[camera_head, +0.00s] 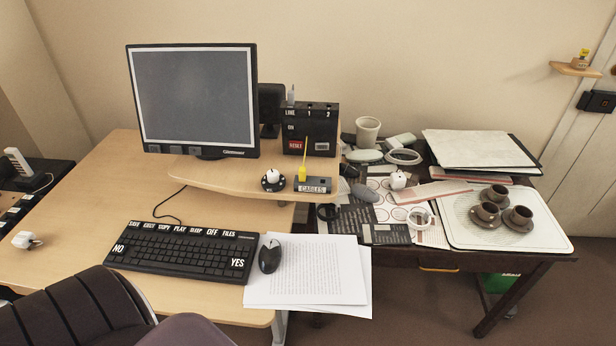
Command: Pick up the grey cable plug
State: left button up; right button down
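A slim grey plug (291,95) stands upright at the top left of a black box (322,142) marked LINE, with numbers along its top and a red RESET label. I take it for the grey cable plug; its lower end is hidden. A yellow plug (303,173) stands upright in a small dark holder (313,187) marked CABLES on the raised shelf in front of the box. Neither of my grippers is in view.
The shelf (225,178) also holds a small white knob on a dark disc (273,181). The monitor (193,102) stands left of the box. The keyboard (186,250), mouse (270,256) and papers (305,272) lie in front. A dark chair (85,310) blocks the lower left.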

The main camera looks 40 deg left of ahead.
aim_at(291, 94)
jog(key=u, duration=1.25)
